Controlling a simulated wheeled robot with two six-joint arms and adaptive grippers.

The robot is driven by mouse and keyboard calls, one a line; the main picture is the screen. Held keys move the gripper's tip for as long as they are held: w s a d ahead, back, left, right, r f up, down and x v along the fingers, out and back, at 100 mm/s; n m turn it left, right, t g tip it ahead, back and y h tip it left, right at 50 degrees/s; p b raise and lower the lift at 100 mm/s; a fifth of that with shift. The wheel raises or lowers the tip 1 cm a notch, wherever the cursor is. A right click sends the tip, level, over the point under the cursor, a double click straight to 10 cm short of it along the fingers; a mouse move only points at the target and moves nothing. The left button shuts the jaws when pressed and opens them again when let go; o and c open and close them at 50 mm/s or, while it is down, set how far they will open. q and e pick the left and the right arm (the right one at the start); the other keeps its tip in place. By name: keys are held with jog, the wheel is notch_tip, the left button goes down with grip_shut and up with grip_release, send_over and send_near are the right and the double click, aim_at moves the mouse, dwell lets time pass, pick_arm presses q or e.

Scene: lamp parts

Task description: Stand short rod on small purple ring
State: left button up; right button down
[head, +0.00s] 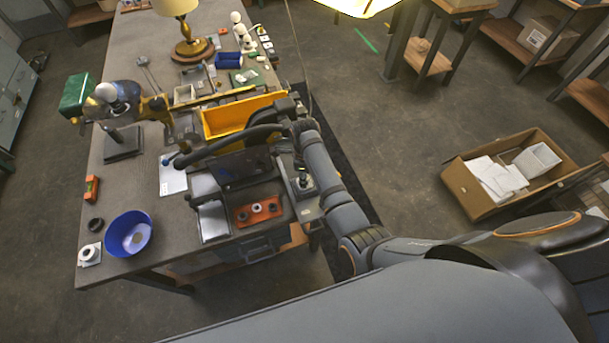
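My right arm comes in from the right over the workbench (135,190). Its dark gripper (184,180) reaches left over the bench, near a white sheet (172,182). The fingers blend with dark things behind them, so I cannot tell whether they are open or hold anything. A small blue spot shows by the upper fingertip; I cannot tell what it is. I cannot make out a short rod or a small purple ring with certainty. An orange plate (243,217) bearing small dark and pale rings lies below the gripper. My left gripper is not in view.
A blue bowl (140,246), a black ring (95,224) and a white ring (90,254) are at the near left. A yellow bin (222,122), a black stand (123,144) and a green box (76,94) stand farther back. A brass lamp (190,45) is at the far end.

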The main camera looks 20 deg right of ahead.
jog(key=shift+f, duration=0.2)
dwell(0.4)
jog(key=c, duration=1)
grip_release()
jog(key=shift+o, duration=0.2)
